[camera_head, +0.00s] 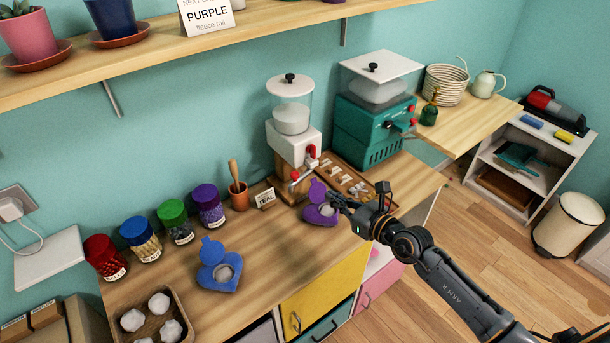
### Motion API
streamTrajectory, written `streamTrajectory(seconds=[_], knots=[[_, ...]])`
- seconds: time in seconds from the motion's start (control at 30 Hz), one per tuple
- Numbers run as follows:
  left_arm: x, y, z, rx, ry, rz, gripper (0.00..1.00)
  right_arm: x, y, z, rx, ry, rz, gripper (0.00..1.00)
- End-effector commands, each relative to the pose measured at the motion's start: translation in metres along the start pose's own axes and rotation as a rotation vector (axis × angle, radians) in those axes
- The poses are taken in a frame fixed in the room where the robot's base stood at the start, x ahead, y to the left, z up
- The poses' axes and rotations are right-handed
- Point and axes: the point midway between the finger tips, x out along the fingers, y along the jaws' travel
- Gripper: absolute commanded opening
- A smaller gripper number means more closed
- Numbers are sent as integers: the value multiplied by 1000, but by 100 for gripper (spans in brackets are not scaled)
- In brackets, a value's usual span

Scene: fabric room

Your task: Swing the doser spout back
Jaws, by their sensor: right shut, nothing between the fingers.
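The white doser (293,143) with a clear round hopper stands on a wooden stand on the counter, near the wall. A red lever (311,152) is on its front. Its small spout (296,176), with a red part, sticks out low at the front. A purple open box (318,215) with a raised purple lid sits in front of the doser with pale stuff inside. My right gripper (337,202) is shut and empty, at the right side of the purple box and apart from the spout; I cannot tell whether it touches the box. My left gripper is out of view.
A teal machine (368,128) stands right of the doser, with a wooden sample tray (348,181) before it. A TEAL sign (265,199), a mortar with pestle (238,194) and several coloured jars (174,222) stand left. A blue heart-shaped box (217,273) sits on clear counter.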

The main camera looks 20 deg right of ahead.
Motion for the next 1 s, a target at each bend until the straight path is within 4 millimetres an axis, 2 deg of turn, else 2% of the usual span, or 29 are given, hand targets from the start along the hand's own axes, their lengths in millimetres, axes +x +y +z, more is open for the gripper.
streamTrajectory(seconds=[0.3, 0.5, 0.7, 1.0], knots=[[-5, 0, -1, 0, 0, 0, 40, 64, -1, 3, 2, -4, -1, 0], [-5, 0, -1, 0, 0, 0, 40, 96, -1, 2, 1, -4, -1, 0], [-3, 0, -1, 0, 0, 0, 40, 114, -1, 2, 2, -4, -1, 0], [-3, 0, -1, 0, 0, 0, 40, 118, 0, 1, 3, -3, -1, 0]])
